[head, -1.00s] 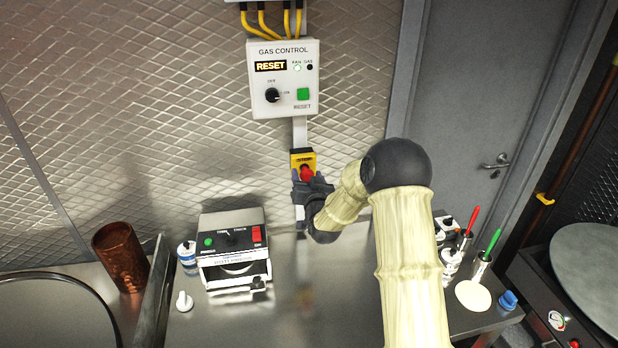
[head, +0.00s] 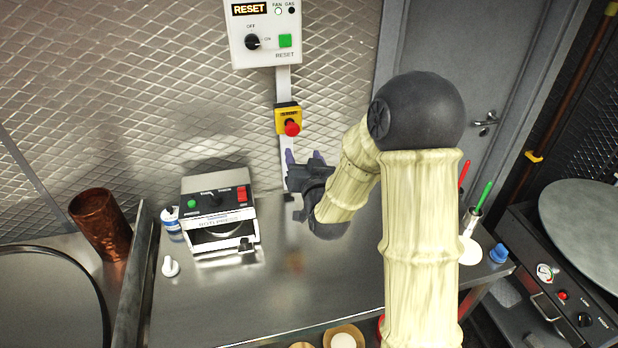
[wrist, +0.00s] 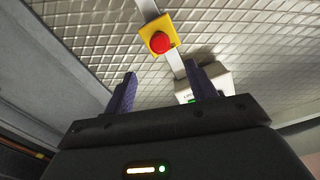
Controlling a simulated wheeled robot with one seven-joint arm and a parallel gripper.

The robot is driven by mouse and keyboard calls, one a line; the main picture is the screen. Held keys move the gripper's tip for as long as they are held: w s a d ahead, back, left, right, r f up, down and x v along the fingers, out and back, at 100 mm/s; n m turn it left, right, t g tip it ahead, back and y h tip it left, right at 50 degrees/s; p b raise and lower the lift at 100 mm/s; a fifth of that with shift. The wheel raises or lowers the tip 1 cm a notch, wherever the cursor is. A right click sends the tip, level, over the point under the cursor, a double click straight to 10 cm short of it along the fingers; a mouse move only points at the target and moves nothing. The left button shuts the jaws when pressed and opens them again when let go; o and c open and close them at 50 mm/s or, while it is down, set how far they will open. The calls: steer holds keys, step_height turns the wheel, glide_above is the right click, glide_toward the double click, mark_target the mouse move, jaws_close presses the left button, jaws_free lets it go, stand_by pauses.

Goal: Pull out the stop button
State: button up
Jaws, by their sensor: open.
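The stop button is a red mushroom knob (head: 292,128) on a yellow box (head: 288,113), fixed to a grey strip on the wall below the gas control panel. In the wrist view the red knob (wrist: 160,43) shows ahead, beyond the fingertips. My gripper (head: 303,160) is open and empty, below the button and apart from it. Its two purple fingers (wrist: 160,78) stand wide apart in the wrist view. The white gas control panel (head: 264,45) shows a lit RESET sign, a black knob and a green button.
A steel counter (head: 300,290) runs below the wall. A boxy machine (head: 218,212) with a red switch stands on it left of my gripper, with a copper cup (head: 101,222) further left. A grey door (head: 480,70) and a round hot plate (head: 590,235) are at right.

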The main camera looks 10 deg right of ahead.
steer(key=s+b, duration=0.1)
steer(key=s, duration=0.4)
steer(key=shift+d, duration=0.2)
steer(key=s+d+f+g, duration=0.1)
steer(key=s+f+g, duration=0.2)
steer(key=s+g, duration=0.2)
steer(key=s+d+f+n+g+h, duration=0.1)
steer(key=s+f+g, duration=0.3)
steer(key=s, duration=0.5)
steer(key=s+d+f+n+g, duration=0.1)
steer(key=s+d+f+g, duration=0.1)
steer(key=s+g, duration=0.4)
steer(key=shift+s+d+f+h, duration=0.3)
steer(key=shift+s+d+f, duration=0.15)
steer(key=shift+f, duration=0.45)
stand_by(0.3)
